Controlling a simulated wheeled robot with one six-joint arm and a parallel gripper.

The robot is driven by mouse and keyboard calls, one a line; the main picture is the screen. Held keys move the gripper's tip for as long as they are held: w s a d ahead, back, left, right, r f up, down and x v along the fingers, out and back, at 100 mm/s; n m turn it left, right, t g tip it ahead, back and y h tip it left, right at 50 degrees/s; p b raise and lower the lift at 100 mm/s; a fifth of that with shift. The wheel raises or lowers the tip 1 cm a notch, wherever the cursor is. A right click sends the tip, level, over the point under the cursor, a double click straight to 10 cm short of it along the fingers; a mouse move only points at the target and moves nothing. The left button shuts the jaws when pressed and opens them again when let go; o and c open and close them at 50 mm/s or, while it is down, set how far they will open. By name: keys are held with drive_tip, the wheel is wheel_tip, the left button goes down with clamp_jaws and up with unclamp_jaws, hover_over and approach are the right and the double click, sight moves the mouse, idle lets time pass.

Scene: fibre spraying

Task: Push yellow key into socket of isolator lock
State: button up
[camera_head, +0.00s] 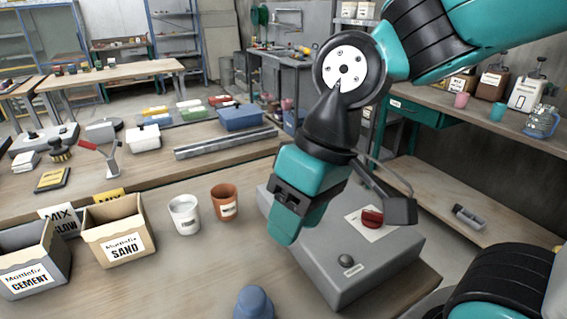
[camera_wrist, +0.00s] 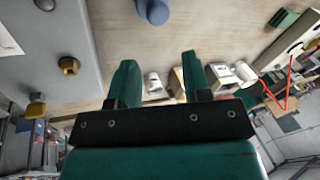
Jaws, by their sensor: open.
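My gripper (camera_head: 286,226) hangs over the left part of the grey box (camera_head: 375,262) in the head view. In the wrist view its two fingers (camera_wrist: 159,78) are apart with nothing held between them. A brass-yellow fitting with a dark centre (camera_wrist: 68,65) is on the box, left of the fingers; it looks like the lock socket. A paler yellow piece (camera_wrist: 37,107) with a grey part sits farther along at the box's edge, apart from the fitting; it may be the key. Neither yellow piece shows in the head view, where my arm covers that area.
The box has a red knob (camera_head: 371,218) on a white plate and a grey knob (camera_head: 346,259). A blue-grey rounded object (camera_head: 254,303) stands in front. A white pot (camera_head: 185,215), a terracotta pot (camera_head: 224,202) and a sand box (camera_head: 118,230) stand left of my gripper.

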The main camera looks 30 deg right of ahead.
drive_tip(key=w+d+r+m+h+p, duration=0.1)
drive_tip(key=w+d+r+m+p, duration=0.2)
drive_tip(key=w+d+m, duration=0.45)
drive_tip(key=w+d+r+m+h+p, duration=0.1)
drive_tip(key=w+d+r+m+p, duration=0.3)
drive_tip(key=w, duration=0.6)
drive_tip(key=w+d+f+m+h+p, duration=0.2)
drive_tip(key=w+d+f+m, duration=0.1)
drive_tip(key=w+d+m, duration=0.65)
drive_tip(key=shift+m, duration=0.8)
drive_tip(key=f+p, duration=0.1)
drive_tip(key=f, duration=0.2)
drive_tip(key=s+d+f, duration=0.1)
drive_tip(key=f, duration=0.2)
drive_tip(key=f+p, duration=0.1)
drive_tip(key=f, duration=0.3)
drive_tip(key=shift+s+d+p, duration=0.3)
drive_tip(key=shift+d+p, duration=0.05)
drive_tip(key=shift+s+a+f+p, duration=0.1)
drive_tip(key=shift+f+p, duration=1.35)
drive_tip(key=shift+f, duration=1.65)
clamp_jaws()
